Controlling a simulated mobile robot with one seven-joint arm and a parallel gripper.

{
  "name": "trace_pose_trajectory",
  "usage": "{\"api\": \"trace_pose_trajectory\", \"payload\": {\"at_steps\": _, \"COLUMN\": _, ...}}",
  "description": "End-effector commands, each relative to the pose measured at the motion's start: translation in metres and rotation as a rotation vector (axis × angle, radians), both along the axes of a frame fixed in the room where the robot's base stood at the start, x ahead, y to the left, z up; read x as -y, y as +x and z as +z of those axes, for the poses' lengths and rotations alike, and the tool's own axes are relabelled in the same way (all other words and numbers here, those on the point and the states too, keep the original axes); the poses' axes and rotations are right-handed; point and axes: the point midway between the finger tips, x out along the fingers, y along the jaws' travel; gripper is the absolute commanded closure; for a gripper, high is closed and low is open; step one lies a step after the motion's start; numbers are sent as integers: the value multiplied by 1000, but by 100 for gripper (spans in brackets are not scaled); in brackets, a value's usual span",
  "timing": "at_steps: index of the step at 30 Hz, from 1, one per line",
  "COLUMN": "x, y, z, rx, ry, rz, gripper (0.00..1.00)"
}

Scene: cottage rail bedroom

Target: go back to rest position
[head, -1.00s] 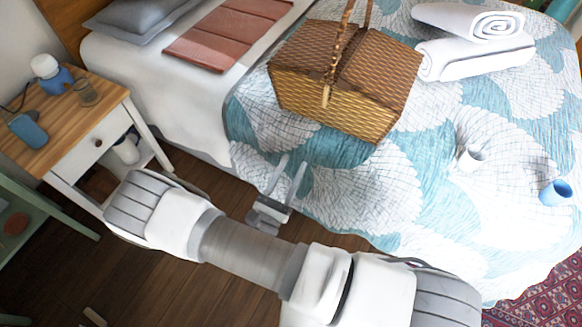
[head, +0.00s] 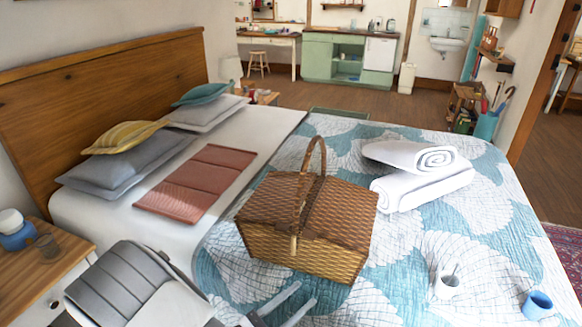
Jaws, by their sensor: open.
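My gripper (head: 287,303) shows at the bottom of the head view, its two grey fingers apart and nothing between them. It is over the near edge of the bed, in front of the wicker picnic basket (head: 270,255) and apart from it. Part of my arm fills the lower left, and the gripper's base is partly cut off by the bottom edge.
The bed's quilt (head: 490,225) bears rolled white towels (head: 425,185), a white mug (head: 447,287) and a blue cup (head: 537,305). A wooden nightstand (head: 62,265) stands close at left.

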Motion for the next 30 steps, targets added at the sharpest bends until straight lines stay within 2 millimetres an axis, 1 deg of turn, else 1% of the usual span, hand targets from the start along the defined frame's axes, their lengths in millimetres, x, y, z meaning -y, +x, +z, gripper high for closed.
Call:
{"api": "trace_pose_trajectory", "payload": {"at_steps": 1, "x": 12, "y": 1, "z": 17, "rx": 2, "ry": 62, "rz": -73, "gripper": 55}}
{"api": "trace_pose_trajectory", "payload": {"at_steps": 3, "x": 27, "y": -1, "z": 32, "rx": 3, "ry": 143, "rz": -165, "gripper": 55}}
{"api": "trace_pose_trajectory", "payload": {"at_steps": 9, "x": 66, "y": -14, "z": 70, "rx": 14, "ry": 380, "rz": -410, "gripper": 55}}
{"api": "trace_pose_trajectory", "payload": {"at_steps": 15, "x": 96, "y": -32, "z": 102, "rx": 46, "ry": 633, "rz": -625, "gripper": 55}}
{"api": "trace_pose_trajectory", "payload": {"at_steps": 21, "x": 115, "y": -52, "z": 132, "rx": 103, "ry": 900, "rz": -807, "gripper": 55}}
{"api": "trace_pose_trajectory", "payload": {"at_steps": 30, "x": 127, "y": -78, "z": 178, "rx": 245, "ry": 1320, "rz": -996, "gripper": 55}}
